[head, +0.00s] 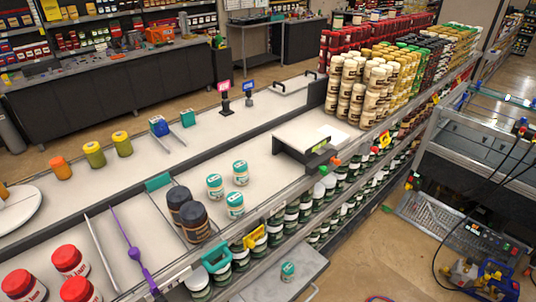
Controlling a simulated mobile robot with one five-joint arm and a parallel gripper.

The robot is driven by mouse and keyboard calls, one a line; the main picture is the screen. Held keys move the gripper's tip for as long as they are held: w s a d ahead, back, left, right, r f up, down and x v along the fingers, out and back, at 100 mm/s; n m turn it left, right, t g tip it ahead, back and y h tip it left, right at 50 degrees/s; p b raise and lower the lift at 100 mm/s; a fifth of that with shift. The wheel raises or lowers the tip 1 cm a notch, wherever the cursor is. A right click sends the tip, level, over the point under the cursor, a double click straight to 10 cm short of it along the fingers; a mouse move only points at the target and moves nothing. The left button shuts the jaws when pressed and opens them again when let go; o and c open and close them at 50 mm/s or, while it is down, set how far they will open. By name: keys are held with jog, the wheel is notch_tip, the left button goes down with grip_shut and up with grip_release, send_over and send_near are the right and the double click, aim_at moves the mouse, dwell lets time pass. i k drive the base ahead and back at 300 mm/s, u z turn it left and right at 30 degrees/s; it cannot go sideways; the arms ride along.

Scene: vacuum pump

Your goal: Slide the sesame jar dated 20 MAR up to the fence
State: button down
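A similar jar (288,271) is on a grey lower ledge at the front. The labels are too small to read, so I cannot tell which is sesame or which is dated 20 MAR. A long dark strip (100,192) runs along the back of the shelf; I cannot tell whether it is the fence. My gripper is not in view.
Two dark jars (194,222) stand just left of the group. A purple strip (128,240) and red-lidded jars (70,260) are farther left. A raised white platform (312,134) and stacked cream jars (375,85) stand to the right. The shelf behind the group is clear.

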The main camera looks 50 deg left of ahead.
aim_at(240, 170)
jog(key=u, duration=0.05)
jog(key=i, duration=1.9)
jog(key=u, duration=4.4)
jog(key=i, duration=1)
jog(key=z, duration=0.05)
